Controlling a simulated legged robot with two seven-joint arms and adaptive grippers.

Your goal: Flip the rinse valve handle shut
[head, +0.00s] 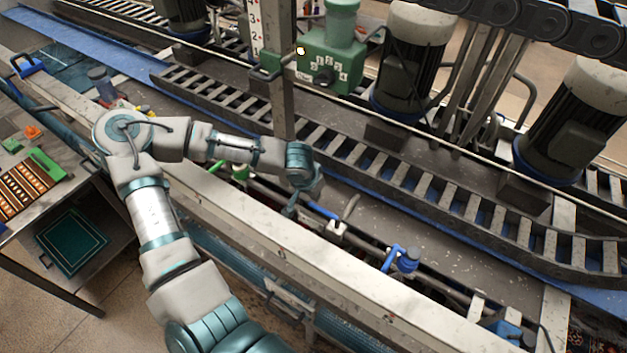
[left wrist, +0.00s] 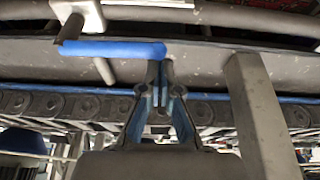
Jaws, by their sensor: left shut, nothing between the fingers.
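A blue valve handle (head: 321,210) sits on the pipe run behind the pale front beam. In the left wrist view the same kind of blue bar (left wrist: 112,49) lies nearly level, joined to a pale fitting (left wrist: 80,17) near its left end. My left gripper (head: 290,211) is just left of the handle in the head view, pointing down. In the left wrist view its shut, empty fingertips (left wrist: 160,66) are at the bar's free right end. I cannot tell whether they touch it. My right gripper is not in view.
A second blue valve (head: 404,260) stands farther right along the pipes. A grey upright post (head: 284,75) rises behind my left wrist, near a green control box (head: 330,62). The slatted conveyor (head: 400,180) runs behind. The pale beam (head: 330,270) lies in front.

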